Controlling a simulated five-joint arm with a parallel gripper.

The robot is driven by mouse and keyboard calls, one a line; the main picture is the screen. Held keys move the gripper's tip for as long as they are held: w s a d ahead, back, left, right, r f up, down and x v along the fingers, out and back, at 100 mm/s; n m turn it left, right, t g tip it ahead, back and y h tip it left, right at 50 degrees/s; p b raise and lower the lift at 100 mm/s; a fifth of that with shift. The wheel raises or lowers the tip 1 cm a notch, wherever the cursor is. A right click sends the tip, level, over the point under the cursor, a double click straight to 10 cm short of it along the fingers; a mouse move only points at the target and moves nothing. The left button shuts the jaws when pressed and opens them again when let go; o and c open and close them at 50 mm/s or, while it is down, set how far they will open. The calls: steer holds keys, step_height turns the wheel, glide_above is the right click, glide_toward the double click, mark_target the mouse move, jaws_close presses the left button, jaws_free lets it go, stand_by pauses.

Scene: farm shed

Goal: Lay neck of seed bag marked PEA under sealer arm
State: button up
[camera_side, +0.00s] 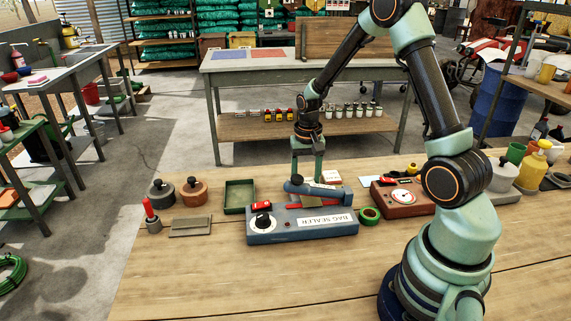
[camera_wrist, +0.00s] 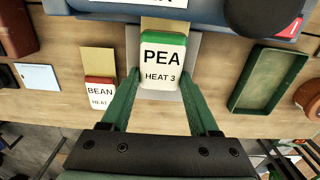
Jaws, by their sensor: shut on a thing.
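The bag marked PEA (camera_wrist: 163,62) shows in the wrist view with a green band, a white label reading PEA HEAT 3 and a tan neck (camera_wrist: 163,25). My gripper (camera_wrist: 161,75) is shut on it, one green finger on each side. The neck points at the blue bag sealer (camera_wrist: 110,8); whether its end is under the arm is unclear. In the side view the sealer (camera_side: 285,227) lies on the bench, its blue arm (camera_side: 322,191) along the back. My gripper (camera_side: 307,172) is down just behind that arm, which partly hides the bag.
A bag marked BEAN (camera_wrist: 99,92) lies left of the PEA bag in the wrist view. The bench front is clear.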

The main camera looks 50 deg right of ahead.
steer(key=o, duration=1.4)
steer(key=shift+o, duration=0.5)
steer(key=shift+r, duration=4)
steer(key=s+a+r+n+t, duration=0.2)
steer(key=s+a+r+n, duration=0.2)
steer(key=a+r, duration=0.2)
steer(key=s+a+r+n+t, duration=0.3)
steer(key=s+a+r+n, duration=0.2)
steer(key=a+r, duration=0.2)
steer(key=shift+a+t, duration=0.3)
steer(key=shift+a, duration=0.7)
